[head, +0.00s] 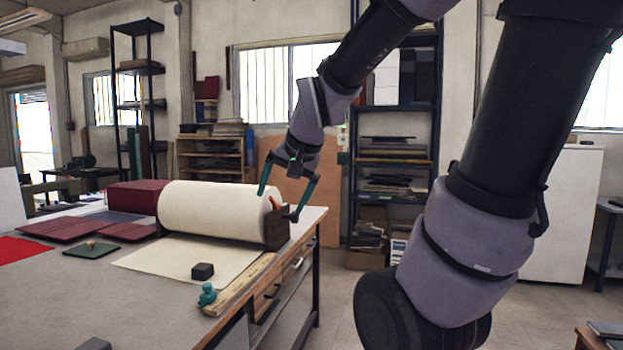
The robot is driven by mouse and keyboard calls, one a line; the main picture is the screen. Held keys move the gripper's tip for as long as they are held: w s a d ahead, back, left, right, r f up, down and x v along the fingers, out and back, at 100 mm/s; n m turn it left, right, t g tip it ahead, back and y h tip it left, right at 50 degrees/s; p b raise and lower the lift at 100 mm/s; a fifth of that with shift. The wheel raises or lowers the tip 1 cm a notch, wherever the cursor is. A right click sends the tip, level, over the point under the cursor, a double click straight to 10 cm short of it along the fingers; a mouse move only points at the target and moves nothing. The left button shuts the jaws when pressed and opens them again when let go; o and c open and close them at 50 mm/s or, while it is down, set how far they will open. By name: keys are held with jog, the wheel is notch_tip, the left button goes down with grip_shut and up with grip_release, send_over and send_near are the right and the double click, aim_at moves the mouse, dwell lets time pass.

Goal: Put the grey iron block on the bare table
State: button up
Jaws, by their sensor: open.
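A small dark grey block (202,271) lies on the flat cream sheet (150,262) that runs out from a large cream roll (212,208). A second, mid-grey block (94,344) is partly cut off by the bottom edge of the picture, on the table. From this view I cannot tell which of them is iron. My gripper (277,206) is open, its teal fingers pointing down near the right end of the roll. It is well apart from both grey blocks, and nothing shows held in it.
The grey table top (60,290) has bare room left of the sheet. A dark brown block (276,229) stands at the roll's right end. Dark red covers (90,228) and a green pad (92,249) lie left.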

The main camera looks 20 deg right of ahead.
jog(key=s+d+r+n, duration=0.2)
jog(key=s+d+r, duration=0.1)
jog(key=s, duration=0.5)
jog(key=shift+s+r+y, duration=0.3)
jog(key=shift+s+r, duration=0.1)
jog(key=shift+r, duration=0.4)
